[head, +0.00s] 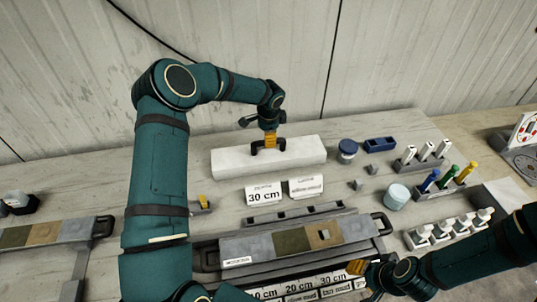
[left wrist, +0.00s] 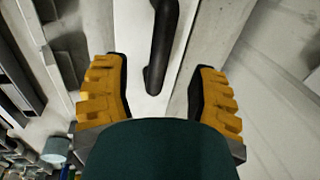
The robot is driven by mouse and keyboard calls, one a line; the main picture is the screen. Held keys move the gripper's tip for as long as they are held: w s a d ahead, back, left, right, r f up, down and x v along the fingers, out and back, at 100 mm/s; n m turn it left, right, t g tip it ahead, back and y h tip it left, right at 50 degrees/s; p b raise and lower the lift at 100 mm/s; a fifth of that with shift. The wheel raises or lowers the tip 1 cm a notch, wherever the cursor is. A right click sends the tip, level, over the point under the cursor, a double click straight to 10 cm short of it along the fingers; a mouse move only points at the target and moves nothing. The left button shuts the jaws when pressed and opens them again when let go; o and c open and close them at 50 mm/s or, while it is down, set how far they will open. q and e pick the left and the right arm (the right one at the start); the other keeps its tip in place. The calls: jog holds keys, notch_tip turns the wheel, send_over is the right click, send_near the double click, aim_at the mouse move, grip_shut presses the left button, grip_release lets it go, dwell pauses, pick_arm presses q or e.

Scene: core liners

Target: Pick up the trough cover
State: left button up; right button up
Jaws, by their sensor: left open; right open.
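The trough cover (head: 305,158) looks to be the long white block with a black handle on top, lying at the back of the bench. My left gripper (head: 269,141) is at its handle from above. In the left wrist view, the open yellow fingers of the left gripper (left wrist: 158,90) stand on either side of the black handle (left wrist: 160,45), with gaps visible. The white top of the cover (left wrist: 132,35) shows beneath. My right gripper (head: 360,268) is open and empty near the front edge of the core tray; its second finger is mostly hidden.
A core tray (head: 350,230) with grey and brown segments lies in front of the cover. Cards marked "30 cm" (head: 264,193) stand between them. A blue-lidded jar (head: 347,150), blue tray (head: 380,144), pale jar (head: 396,196) and racks of markers and bottles (head: 450,230) occupy the right.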

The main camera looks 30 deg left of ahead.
aim_at(268, 151)
pick_arm(q)
jog(key=f+b, duration=0.1)
jog(key=f, duration=0.1)
jog(key=a+f, duration=0.1)
jog(key=f, duration=0.2)
jog(key=shift+w+a+f+b, duration=0.1)
jog(key=shift+w+f+b, duration=0.1)
jog(key=shift+b, duration=0.15)
pick_arm(e)
jog(key=shift+f, duration=0.85)
pick_arm(q)
jog(key=shift+r, duration=0.15)
grip_shut()
